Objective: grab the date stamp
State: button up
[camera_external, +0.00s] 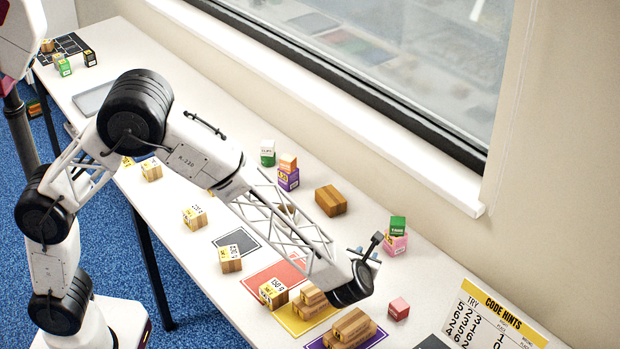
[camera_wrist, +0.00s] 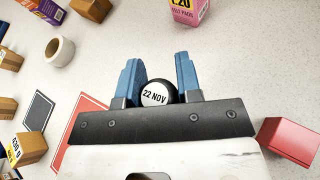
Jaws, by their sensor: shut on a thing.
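The date stamp (camera_wrist: 155,94) is black with a round white face reading "22 NOV". In the wrist view it sits between the two blue fingers of my gripper (camera_wrist: 158,66), close to the gripper's body. In the external view my gripper (camera_external: 361,253) is at the right end of the arm, over the right part of the table. The stamp's dark handle and knob (camera_external: 376,239) stick up there at a tilt. My gripper is shut on the stamp. The arm hides part of the gripper, and the stamp's lower part is hard to make out.
A pink box (camera_external: 395,244) with a green box (camera_external: 398,225) on top stands behind my gripper. A red box (camera_external: 399,308) lies to the right. Wooden blocks (camera_external: 350,328) sit on coloured mats nearby. A white tape roll (camera_wrist: 60,51) shows at left in the wrist view.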

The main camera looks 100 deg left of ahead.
jog(key=shift+s+d, duration=0.15)
jog(key=shift+s, duration=0.25)
